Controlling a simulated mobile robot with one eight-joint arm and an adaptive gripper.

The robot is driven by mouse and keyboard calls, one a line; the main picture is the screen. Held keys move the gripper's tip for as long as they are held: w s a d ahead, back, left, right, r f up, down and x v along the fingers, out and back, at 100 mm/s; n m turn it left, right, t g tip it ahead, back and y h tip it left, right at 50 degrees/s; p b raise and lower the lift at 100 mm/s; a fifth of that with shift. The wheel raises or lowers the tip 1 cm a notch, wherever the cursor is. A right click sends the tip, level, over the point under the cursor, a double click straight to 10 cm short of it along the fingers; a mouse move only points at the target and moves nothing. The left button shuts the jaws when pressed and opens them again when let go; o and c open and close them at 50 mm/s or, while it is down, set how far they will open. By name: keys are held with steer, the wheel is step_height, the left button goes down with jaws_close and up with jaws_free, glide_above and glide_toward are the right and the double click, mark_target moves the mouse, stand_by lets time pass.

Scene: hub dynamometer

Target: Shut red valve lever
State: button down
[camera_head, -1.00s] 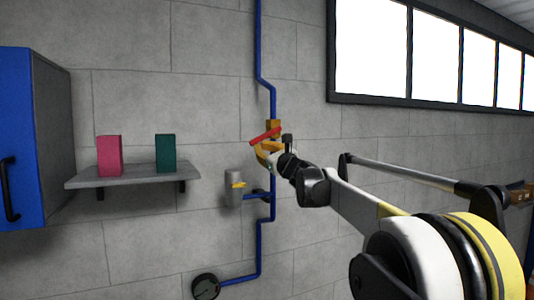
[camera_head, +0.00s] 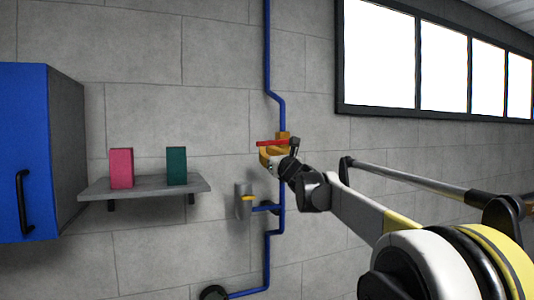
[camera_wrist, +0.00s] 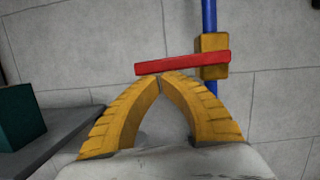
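The red valve lever (camera_head: 272,143) lies close to level in the head view, on a yellow valve body (camera_head: 283,136) on the blue wall pipe (camera_head: 267,50). In the wrist view the lever (camera_wrist: 185,63) runs across just beyond my fingertips, tilted slightly up to the right, with the valve body (camera_wrist: 213,45) at its right end. My gripper (camera_wrist: 160,77) has its two yellow fingers curved in with their tips together, nothing between them. The tips are at the lower side of the lever's left half, touching or very close. My gripper also shows in the head view (camera_head: 266,155).
A grey shelf (camera_head: 145,188) with a pink block (camera_head: 121,168) and a green block (camera_head: 176,166) is left of the valve. A blue cabinet (camera_head: 25,150) is farther left. A grey fitting with a yellow part (camera_head: 245,200) sits below the valve.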

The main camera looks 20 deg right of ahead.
steer(key=s+f+b, duration=0.4)
steer(key=s+f, duration=0.2)
steer(key=s, duration=0.3)
steer(key=shift+s+d+f+b, duration=0.2)
steer(key=shift+s+d+b, duration=0.15)
stand_by(0.3)
